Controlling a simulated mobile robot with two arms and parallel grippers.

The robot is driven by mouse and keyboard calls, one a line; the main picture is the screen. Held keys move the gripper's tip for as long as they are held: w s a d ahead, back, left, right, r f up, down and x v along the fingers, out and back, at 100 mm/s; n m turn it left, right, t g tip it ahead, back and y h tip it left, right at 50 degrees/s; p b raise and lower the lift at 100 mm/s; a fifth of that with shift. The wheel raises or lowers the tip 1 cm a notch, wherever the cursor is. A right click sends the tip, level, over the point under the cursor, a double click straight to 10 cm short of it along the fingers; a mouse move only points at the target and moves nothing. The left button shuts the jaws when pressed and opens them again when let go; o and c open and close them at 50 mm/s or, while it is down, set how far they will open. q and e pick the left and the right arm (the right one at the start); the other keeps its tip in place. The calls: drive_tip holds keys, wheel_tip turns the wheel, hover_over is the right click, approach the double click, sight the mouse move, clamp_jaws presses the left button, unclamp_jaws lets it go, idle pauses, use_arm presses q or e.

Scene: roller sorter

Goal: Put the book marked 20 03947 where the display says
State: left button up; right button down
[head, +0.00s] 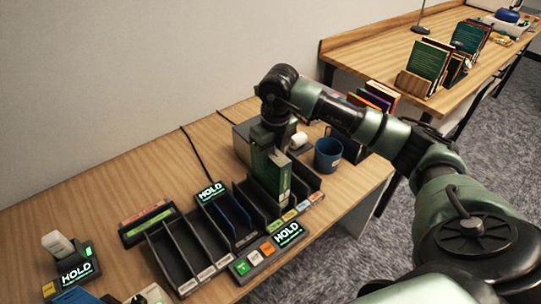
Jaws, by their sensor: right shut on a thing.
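My right gripper (272,143) reaches down from above and is shut on the top of a green book (267,170). The book is upright, with a pale label on its edge too small to read. Its lower part is among the right-hand slots of the black sorter (246,222); I cannot tell whether it touches the slot floor. Displays reading HOLD stand behind the sorter (210,192), at its front (289,233) and at the far left (77,272). My left gripper is out of view.
A blue cup (328,155) and a grey box (243,142) stand close to the gripper. Several books (375,98) stand behind my right arm. A second table (385,50) holds more books in a rack (428,62).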

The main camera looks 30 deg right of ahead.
drive_tip(key=shift+f+b, duration=0.45)
drive_tip(key=shift+f, duration=0.05)
idle(0.4)
drive_tip(key=c, duration=0.9)
unclamp_jaws()
drive_tip(key=r, duration=0.5)
drive_tip(key=s+r+b, duration=0.1)
drive_tip(key=r, duration=0.1)
drive_tip(key=shift+r, duration=0.4)
drive_tip(key=shift+f, duration=0.1)
